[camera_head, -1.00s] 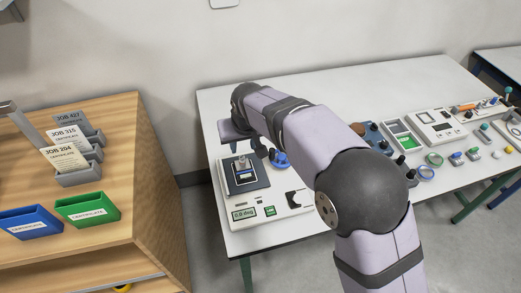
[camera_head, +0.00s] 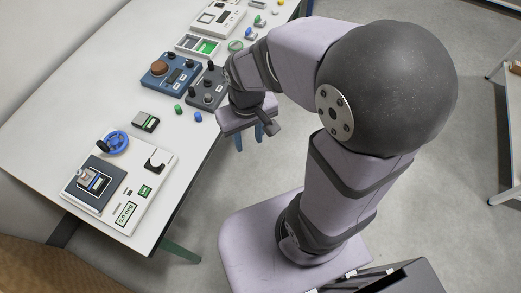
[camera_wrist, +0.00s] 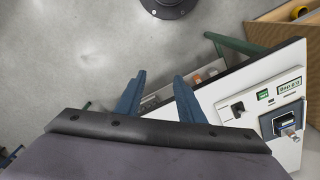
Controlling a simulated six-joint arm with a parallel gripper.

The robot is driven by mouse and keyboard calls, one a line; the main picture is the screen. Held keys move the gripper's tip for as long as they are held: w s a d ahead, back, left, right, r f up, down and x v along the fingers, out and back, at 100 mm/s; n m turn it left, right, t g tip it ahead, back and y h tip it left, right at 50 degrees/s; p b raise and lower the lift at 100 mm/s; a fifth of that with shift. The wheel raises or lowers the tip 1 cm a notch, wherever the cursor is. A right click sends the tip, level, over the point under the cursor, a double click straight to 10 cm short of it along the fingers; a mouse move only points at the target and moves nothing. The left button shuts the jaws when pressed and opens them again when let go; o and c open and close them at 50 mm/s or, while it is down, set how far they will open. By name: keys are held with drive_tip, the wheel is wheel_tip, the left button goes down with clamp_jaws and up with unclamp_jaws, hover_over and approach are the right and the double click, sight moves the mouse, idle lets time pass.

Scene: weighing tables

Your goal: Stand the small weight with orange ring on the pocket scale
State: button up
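A small dark box with a pale top and a green patch, which looks like the pocket scale (camera_head: 146,121), lies on the table beyond the blue-knobbed instrument. I see nothing standing on it. I cannot make out the small weight with orange ring for sure. A tiny orange patch (camera_wrist: 197,78) shows beside the right finger in the wrist view, too small to identify. My gripper (camera_head: 250,135) is at the table's front edge, right of the scale, its blue fingers pointing down. In the wrist view my gripper (camera_wrist: 160,90) is open, fingers wide apart, with nothing held.
A green piece (camera_head: 178,110) and a blue piece (camera_head: 198,117) stand near the scale. Blue (camera_head: 169,75) and dark (camera_head: 207,91) control boxes stand behind my gripper.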

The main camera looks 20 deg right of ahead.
drive_tip(key=shift+m+g, duration=0.3)
drive_tip(key=shift+m, duration=0.2)
drive_tip(key=s+d, duration=0.2)
drive_tip(key=s, duration=0.1)
drive_tip(key=s+d+f, duration=0.1)
drive_tip(key=shift+s+f, duration=0.1)
drive_tip(key=shift+s, duration=0.3)
idle(0.4)
